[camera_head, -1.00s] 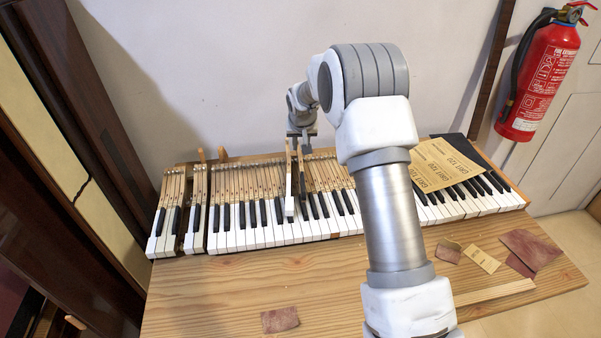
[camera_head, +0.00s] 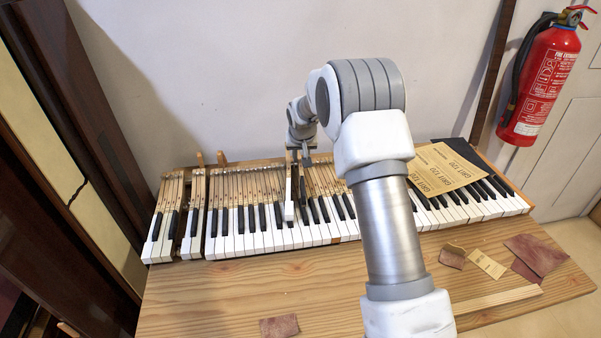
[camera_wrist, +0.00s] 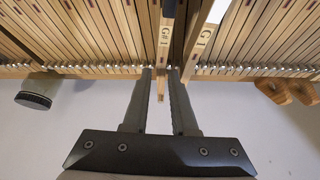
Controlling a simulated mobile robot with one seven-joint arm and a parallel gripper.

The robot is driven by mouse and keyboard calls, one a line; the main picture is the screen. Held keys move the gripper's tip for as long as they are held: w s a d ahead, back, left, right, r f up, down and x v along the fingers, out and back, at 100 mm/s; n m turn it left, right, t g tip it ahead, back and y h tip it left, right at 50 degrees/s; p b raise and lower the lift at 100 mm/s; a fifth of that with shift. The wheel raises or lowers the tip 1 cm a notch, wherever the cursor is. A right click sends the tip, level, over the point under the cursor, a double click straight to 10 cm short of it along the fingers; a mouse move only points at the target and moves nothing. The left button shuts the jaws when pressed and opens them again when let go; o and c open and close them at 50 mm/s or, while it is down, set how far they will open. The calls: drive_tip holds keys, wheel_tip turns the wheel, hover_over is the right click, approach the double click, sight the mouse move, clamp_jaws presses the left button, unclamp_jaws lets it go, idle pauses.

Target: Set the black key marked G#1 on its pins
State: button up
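The wooden key marked G#1 (camera_wrist: 164,38) runs down the middle of the wrist view, with part of its black top at the upper edge. My gripper (camera_wrist: 164,76) has its fingers on either side of this key, close against it, near its rear end. The key's bare end hangs between the fingers. In the head view my gripper (camera_head: 301,155) is low over the keyboard's rear part, left of the middle. The pins under the held key are hidden. The key marked G1 (camera_wrist: 203,40), with a white top, lies beside it at a slight angle; its front (camera_head: 289,210) stands above its neighbours.
Rows of keys fill both sides of the gap, with metal pins along the rear. Sandpaper sheets (camera_head: 440,167) lie on the right keys. Scraps (camera_head: 280,326) lie on the wooden bench (camera_head: 210,300). The wall is close behind, and a fire extinguisher (camera_head: 540,80) hangs at right.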

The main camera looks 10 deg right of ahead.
drive_tip(key=shift+f+b, duration=0.5)
drive_tip(key=shift+f, duration=0.3)
drive_tip(key=shift+c, duration=0.3)
clamp_jaws()
idle(1.2)
